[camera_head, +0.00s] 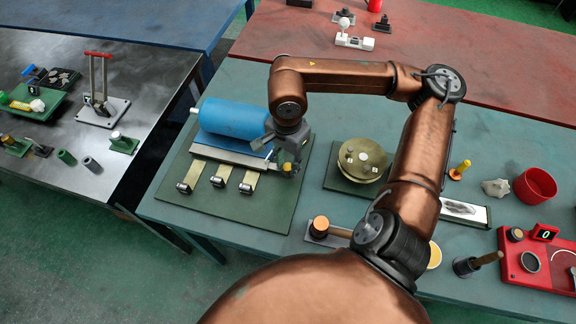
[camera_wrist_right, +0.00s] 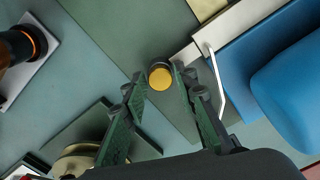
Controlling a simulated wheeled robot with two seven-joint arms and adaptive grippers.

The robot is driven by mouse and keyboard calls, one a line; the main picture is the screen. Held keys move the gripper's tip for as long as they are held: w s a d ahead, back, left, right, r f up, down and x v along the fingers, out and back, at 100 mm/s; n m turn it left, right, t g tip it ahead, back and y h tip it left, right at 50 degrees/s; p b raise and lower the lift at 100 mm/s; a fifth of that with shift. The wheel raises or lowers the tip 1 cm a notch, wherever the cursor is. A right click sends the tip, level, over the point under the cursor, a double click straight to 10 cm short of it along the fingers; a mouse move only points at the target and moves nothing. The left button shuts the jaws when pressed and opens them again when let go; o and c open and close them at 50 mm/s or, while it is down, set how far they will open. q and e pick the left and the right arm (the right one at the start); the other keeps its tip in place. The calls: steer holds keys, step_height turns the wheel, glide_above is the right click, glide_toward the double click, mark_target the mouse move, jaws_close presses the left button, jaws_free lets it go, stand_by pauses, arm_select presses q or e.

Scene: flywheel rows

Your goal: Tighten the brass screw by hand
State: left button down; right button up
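The brass screw (camera_head: 287,167) is a small round brass-yellow head at the right end of the grey bar, on the green board (camera_head: 250,212) with the blue cylinder (camera_head: 232,119). In the right wrist view the screw head (camera_wrist_right: 160,78) shows end-on with a dark collar. My right gripper (camera_head: 291,160) is over that end of the board, pointing down. In the wrist view its two green-padded fingers (camera_wrist_right: 158,84) stand apart on either side of the screw head. The right finger looks very close to it; I cannot tell whether it touches. My left gripper is not in view.
Several brass strips with dark-ended knobs (camera_head: 247,188) lie in front of the bar. A round brass-coloured dial (camera_head: 362,159) on its own board stands to the right. A wooden-handled tool (camera_head: 320,228) lies in front. A red bowl (camera_head: 535,185) is farther right.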

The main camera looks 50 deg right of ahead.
mark_target(287, 166)
steer(key=shift+r, duration=0.1)
steer(key=shift+r+p, duration=0.7)
steer(key=shift+r, duration=0.75)
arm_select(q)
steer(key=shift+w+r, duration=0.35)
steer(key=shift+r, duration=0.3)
arm_select(e)
steer(key=shift+o, duration=0.7)
steer(key=o, duration=0.4)
steer(key=shift+r+p, duration=0.75)
steer(key=shift+r, duration=0.7)
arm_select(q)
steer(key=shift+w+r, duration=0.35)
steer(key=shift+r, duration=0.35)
